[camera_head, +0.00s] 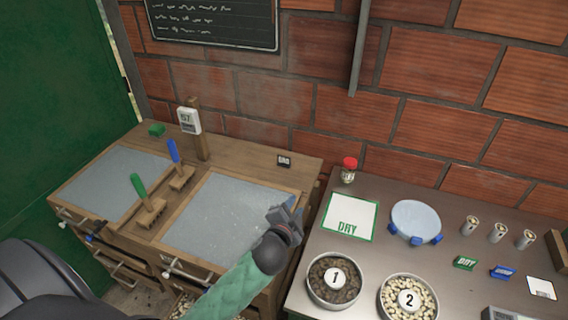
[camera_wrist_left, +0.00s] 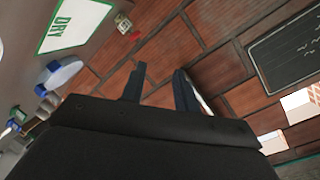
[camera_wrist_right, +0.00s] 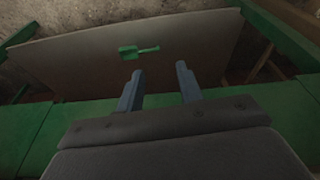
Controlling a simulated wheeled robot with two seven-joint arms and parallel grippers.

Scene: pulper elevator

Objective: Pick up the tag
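Several small labels are in the head view, and I cannot tell which one is the tag. A green DRY tag (camera_head: 465,263) and a blue tag (camera_head: 503,273) lie on the right table. My left gripper (camera_head: 291,212) is over the bench's right edge, apart from all of these. Its fingers (camera_wrist_left: 160,88) are parted with nothing between them. My right gripper (camera_wrist_right: 160,85) shows only in its wrist view, open and empty, above a board with a green handled tool (camera_wrist_right: 138,51).
The right table (camera_head: 350,258) holds a DRY sheet (camera_head: 347,215), a blue-footed round dish (camera_head: 415,220), a red-capped jar (camera_head: 348,170), bowls 1 (camera_head: 334,279) and 2 (camera_head: 408,297), and several small cans (camera_head: 498,232). The bench carries brushes (camera_head: 150,205) and a meter (camera_head: 189,120). A brick wall stands behind.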

